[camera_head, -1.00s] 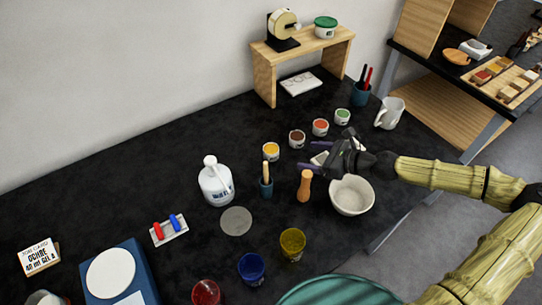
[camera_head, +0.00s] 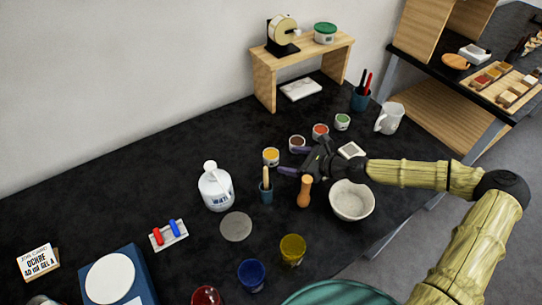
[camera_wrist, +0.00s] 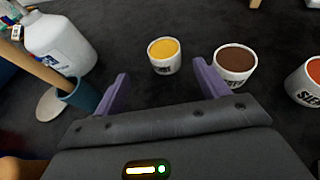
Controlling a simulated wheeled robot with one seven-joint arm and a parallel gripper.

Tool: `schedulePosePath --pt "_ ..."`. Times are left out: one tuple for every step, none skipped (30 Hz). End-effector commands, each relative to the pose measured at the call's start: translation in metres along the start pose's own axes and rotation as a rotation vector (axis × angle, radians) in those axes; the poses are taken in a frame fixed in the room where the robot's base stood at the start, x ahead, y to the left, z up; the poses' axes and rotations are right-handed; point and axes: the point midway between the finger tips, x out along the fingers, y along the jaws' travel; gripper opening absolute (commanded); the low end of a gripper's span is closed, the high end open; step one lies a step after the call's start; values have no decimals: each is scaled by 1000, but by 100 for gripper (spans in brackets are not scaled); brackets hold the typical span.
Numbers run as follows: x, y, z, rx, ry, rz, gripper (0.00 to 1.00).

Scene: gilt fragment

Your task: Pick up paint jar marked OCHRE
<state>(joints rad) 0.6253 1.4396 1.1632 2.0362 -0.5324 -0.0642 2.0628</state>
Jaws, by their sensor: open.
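A small white jar of yellow paint (camera_head: 271,157) stands upright on the black table; its label is too small to read. In the wrist view the yellow jar (camera_wrist: 164,57) is ahead, between the lines of my fingers, and stands clear of them. My gripper (camera_head: 292,161) is open and empty, just right of and nearer than this jar; its purple fingers also show in the wrist view (camera_wrist: 161,68). A brown paint jar (camera_head: 297,144) stands right behind it, close to the right finger in the wrist view (camera_wrist: 234,64).
A red-orange jar (camera_head: 320,131) and a green jar (camera_head: 342,121) continue the row.

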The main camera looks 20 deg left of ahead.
Motion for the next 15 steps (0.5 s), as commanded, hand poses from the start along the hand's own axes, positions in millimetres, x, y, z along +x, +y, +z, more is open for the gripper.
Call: schedulePosePath --pt "9 2 2 -1 -1 4 74" --pt "14 1 2 0 0 3 74" --pt "21 1 2 -2 1 4 74" --pt "25 1 2 0 1 3 74" --pt "31 1 2 -1 0 3 74" --pt "37 1 2 -2 0 2 74" --pt "41 1 2 0 0 3 74" --pt "45 0 2 0 0 2 74" --pt "49 0 1 -1 0 2 74" --pt "51 1 1 -1 0 2 74" --pt "53 0 1 0 0 2 74" --pt "54 0 0 1 0 0 74" --pt "54 0 0 1 0 0 74" --pt "54 0 0 1 0 -1 74" --pt "54 0 0 1 0 -1 74"
